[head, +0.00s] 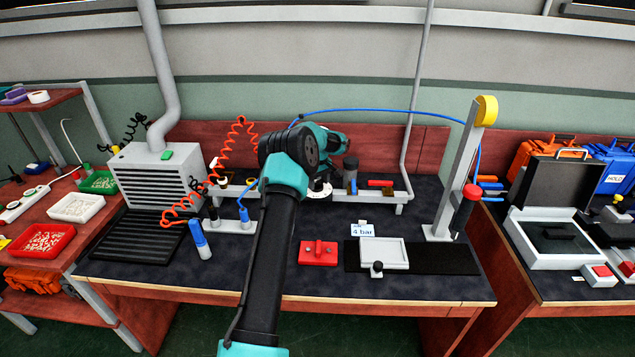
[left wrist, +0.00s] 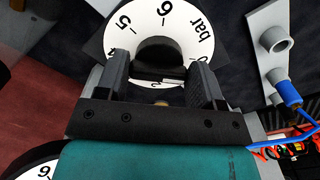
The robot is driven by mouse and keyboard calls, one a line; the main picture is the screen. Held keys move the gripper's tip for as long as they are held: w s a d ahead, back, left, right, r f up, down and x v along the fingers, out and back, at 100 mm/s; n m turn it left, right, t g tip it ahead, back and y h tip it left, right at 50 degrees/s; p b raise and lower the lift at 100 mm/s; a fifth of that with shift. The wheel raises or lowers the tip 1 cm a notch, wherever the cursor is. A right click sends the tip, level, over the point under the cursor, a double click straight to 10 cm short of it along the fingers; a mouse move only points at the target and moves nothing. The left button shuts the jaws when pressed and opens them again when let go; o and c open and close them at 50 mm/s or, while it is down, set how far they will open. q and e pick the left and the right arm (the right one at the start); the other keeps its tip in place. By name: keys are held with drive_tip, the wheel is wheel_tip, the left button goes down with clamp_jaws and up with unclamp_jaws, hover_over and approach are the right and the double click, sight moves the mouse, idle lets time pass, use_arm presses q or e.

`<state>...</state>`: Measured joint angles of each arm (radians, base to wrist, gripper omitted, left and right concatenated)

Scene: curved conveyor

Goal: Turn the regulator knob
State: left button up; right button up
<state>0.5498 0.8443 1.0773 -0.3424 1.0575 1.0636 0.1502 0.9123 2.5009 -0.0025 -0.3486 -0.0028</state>
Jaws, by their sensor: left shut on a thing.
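The regulator knob (left wrist: 158,52) is black and sits in the middle of a white dial (left wrist: 185,22) marked with numbers and "bar". My left gripper (left wrist: 156,66) is shut on the knob, one finger on each side of it, in the left wrist view. In the head view the white dial (head: 319,191) shows partly under my left wrist, at the back of the bench; the knob and fingertips are hard to make out there. A card (head: 362,230) reading "4 bar" stands on the bench. My right gripper is not in view.
A red block (head: 318,253) and a white tray (head: 383,252) on a black mat lie in front. A grey post (head: 455,165) stands at the right. A coiled orange hose (head: 222,160) and a blue hose (head: 385,111) run near the arm. Another dial (left wrist: 40,165) shows at lower left.

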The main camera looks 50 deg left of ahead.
sight(319, 182)
use_arm(q)
drive_tip(key=n, duration=0.5)
drive_tip(key=shift+w, duration=0.15)
idle(0.5)
drive_tip(key=o, duration=0.9)
drive_tip(key=shift+r, duration=0.15)
wheel_tip(319, 182, up, 17)
drive_tip(key=shift+r, duration=0.1)
idle(0.4)
